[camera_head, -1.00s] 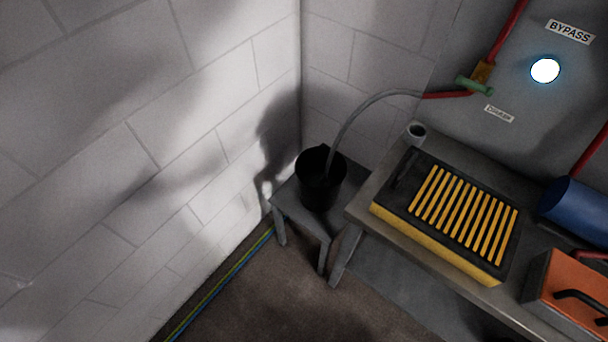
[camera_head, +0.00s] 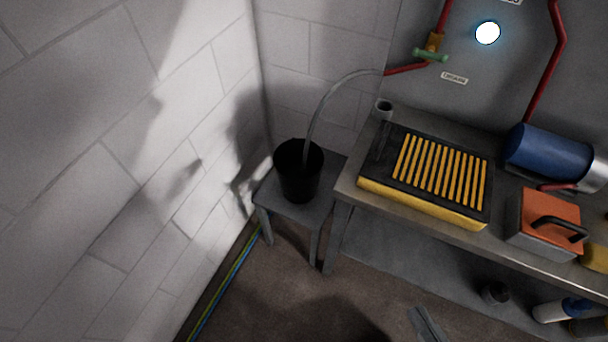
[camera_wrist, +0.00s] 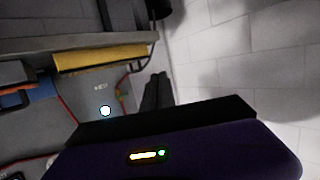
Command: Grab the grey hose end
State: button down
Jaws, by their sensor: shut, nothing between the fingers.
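The grey hose (camera_head: 319,110) arcs from a red pipe by the green-handled valve (camera_head: 430,56) down into a black bucket (camera_head: 298,176). Its lower end is inside the bucket and hidden. The bucket stands on a small grey stool (camera_head: 318,205) in the corner. My gripper (camera_wrist: 157,80) shows in the wrist view with its black fingers together and nothing between them. It is apart from the hose. A dark rounded shape at the top of the wrist view looks like the bucket (camera_wrist: 158,8).
A block wall (camera_head: 90,150) closes the left. Floor (camera_head: 280,295) shows before the stool.

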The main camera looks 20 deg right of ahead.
aim_at(303, 174)
jog(key=i+j+u, duration=0.15)
jog(key=i, duration=0.45)
jog(key=i+j+u, duration=0.15)
jog(key=i, duration=0.45)
